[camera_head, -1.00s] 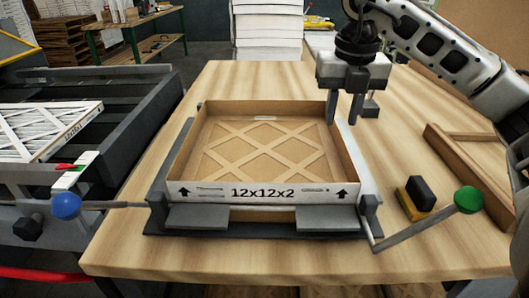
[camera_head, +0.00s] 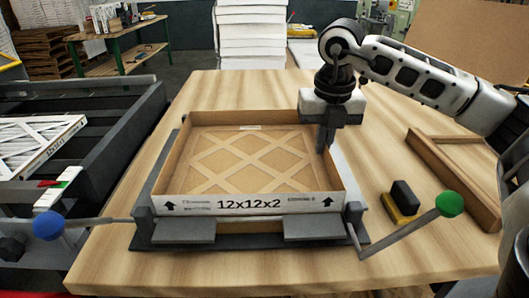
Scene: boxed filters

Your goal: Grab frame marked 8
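A shallow brown cardboard frame (camera_head: 248,204), printed 12x12x2 with an arrow at each end of its front wall, sits in a dark grey fixture (camera_head: 290,230) on the wooden table. Crossed slats show inside it. I see no 8 marked on it. My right gripper (camera_head: 325,147) points down at the frame's right wall, toward the back. Its fingertips overlap the wall in the picture; contact and opening cannot be made out. A wooden frame (camera_head: 458,175) lies on the table at the right; no mark is legible on it. My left gripper is not in view.
A black and yellow block (camera_head: 402,200) and a green-knobbed lever (camera_head: 449,204) stand right of the fixture. A blue-knobbed lever (camera_head: 48,226) and a dark conveyor with a white filter (camera_head: 38,145) are at left. The table behind the frame is clear.

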